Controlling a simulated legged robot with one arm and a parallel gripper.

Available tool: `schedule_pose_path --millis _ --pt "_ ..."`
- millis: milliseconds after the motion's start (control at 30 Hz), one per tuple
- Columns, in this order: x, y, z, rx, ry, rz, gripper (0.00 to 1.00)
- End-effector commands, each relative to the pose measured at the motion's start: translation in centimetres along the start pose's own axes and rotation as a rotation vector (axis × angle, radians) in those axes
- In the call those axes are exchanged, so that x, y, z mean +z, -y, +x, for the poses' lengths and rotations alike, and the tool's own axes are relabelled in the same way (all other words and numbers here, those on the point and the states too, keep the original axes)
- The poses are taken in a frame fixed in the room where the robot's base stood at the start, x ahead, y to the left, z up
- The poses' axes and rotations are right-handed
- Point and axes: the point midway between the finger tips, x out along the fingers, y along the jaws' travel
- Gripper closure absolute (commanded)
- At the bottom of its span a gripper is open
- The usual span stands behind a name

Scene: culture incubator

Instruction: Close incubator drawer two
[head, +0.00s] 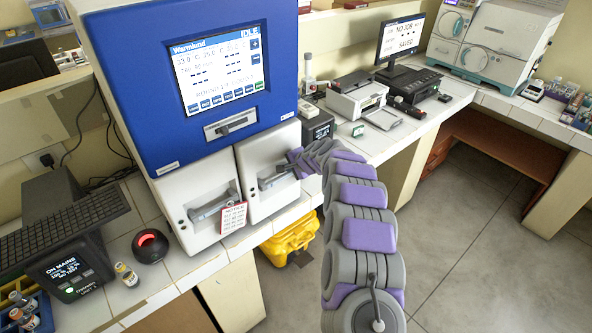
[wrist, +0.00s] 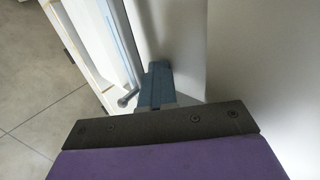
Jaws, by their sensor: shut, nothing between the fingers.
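The incubator (head: 135,85) is a blue and white cabinet on the tiled bench. Below its blue screen section are two white drawer fronts side by side: a left drawer (head: 178,192) and a right drawer (head: 262,152), each with a grey bar handle. No drawer number is readable, and how far either stands out is hard to tell. My gripper (head: 292,166) is at the right end of the right drawer's handle (head: 272,179). In the wrist view its narrow blue-grey fingers (wrist: 156,84) are together and empty, against or close to a white surface. A round-ended bar (wrist: 127,100) lies just left of them.
A red-edged card (head: 233,217) hangs by the left drawer. A red-lit black device (head: 150,246) and a small bottle (head: 126,274) stand on the bench at left. A yellow case (head: 290,240) is below the bench. Open floor (head: 465,215) lies to the right.

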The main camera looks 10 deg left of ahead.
Motion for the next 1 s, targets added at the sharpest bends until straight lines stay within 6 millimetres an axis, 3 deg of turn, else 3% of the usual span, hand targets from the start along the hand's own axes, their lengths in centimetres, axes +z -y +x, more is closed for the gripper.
schedule_pose_path --millis 233,500,1000 --pt "-0.1 1.6 1.4 -0.002 -0.001 -0.001 1.00" --pt "0.1 2.0 2.4 0.001 0.002 0.001 1.00" --pt "0.0 2.4 2.4 -0.004 -0.004 -0.001 1.00"
